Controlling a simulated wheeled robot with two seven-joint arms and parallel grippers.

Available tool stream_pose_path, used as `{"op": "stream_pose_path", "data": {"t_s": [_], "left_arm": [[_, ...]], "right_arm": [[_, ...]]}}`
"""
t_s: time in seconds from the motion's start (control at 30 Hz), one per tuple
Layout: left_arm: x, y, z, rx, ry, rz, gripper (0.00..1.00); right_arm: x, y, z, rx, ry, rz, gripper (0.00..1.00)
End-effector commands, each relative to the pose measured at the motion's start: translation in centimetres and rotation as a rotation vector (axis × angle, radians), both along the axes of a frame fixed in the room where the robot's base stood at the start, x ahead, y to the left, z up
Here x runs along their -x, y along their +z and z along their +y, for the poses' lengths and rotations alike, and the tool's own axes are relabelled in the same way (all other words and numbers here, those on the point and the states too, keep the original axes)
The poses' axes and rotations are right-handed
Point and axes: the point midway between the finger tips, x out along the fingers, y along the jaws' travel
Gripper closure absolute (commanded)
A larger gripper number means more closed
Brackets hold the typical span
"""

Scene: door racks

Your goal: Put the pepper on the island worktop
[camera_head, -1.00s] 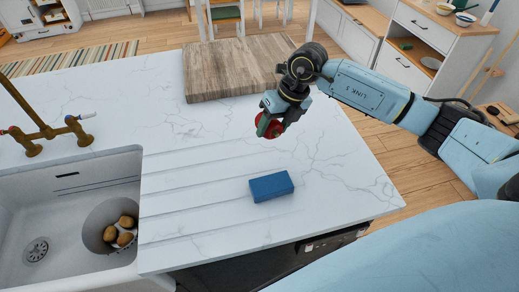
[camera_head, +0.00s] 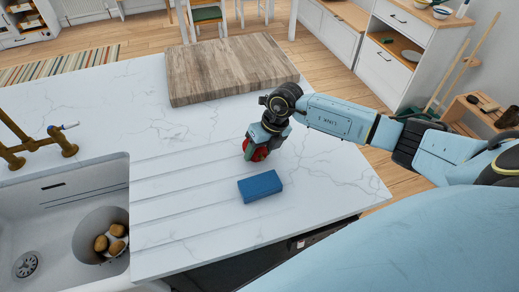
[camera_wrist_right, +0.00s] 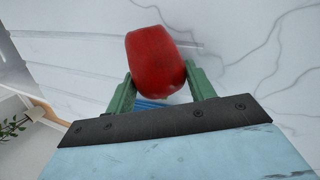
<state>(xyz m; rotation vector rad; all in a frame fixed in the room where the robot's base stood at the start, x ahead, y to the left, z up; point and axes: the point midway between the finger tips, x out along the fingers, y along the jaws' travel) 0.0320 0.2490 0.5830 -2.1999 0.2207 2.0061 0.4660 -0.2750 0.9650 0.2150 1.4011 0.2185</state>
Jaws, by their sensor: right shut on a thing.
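My right gripper (camera_head: 257,148) is shut on a red pepper (camera_head: 260,154), just over the white marbled island worktop (camera_head: 315,170). In the right wrist view the pepper (camera_wrist_right: 155,62) sits between the two green fingers of the gripper (camera_wrist_right: 160,82), with the worktop behind it. I cannot tell whether the pepper touches the worktop. In the head view the pepper is partly hidden by the gripper. My left gripper is not in view.
A blue block (camera_head: 260,187) lies on the worktop just in front of the pepper. A wooden board (camera_head: 230,68) lies at the back. A sink (camera_head: 60,195) with a brass tap (camera_head: 40,145) is on the left, with several potatoes in a round bowl. The worktop's right side is clear.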

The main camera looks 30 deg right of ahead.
Motion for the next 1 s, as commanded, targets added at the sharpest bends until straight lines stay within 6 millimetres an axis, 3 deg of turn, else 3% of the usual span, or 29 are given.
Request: {"op": "stream_pose_path", "data": {"t_s": [0.07,0.1,0.23,0.63,1.0], "left_arm": [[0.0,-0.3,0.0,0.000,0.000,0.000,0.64],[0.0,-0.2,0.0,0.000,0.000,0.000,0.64],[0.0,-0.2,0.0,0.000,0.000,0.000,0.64],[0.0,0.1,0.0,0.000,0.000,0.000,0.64],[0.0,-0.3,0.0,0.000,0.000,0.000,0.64]], "right_arm": [[0.0,-0.3,0.0,0.000,0.000,0.000,0.72],[0.0,-0.3,0.0,0.000,0.000,0.000,0.42],[0.0,-0.2,0.0,0.000,0.000,0.000,0.25],[0.0,0.4,-0.2,0.002,0.000,0.000,0.24],[1.1,7.5,-2.2,0.002,0.000,-0.004,0.24]]}}
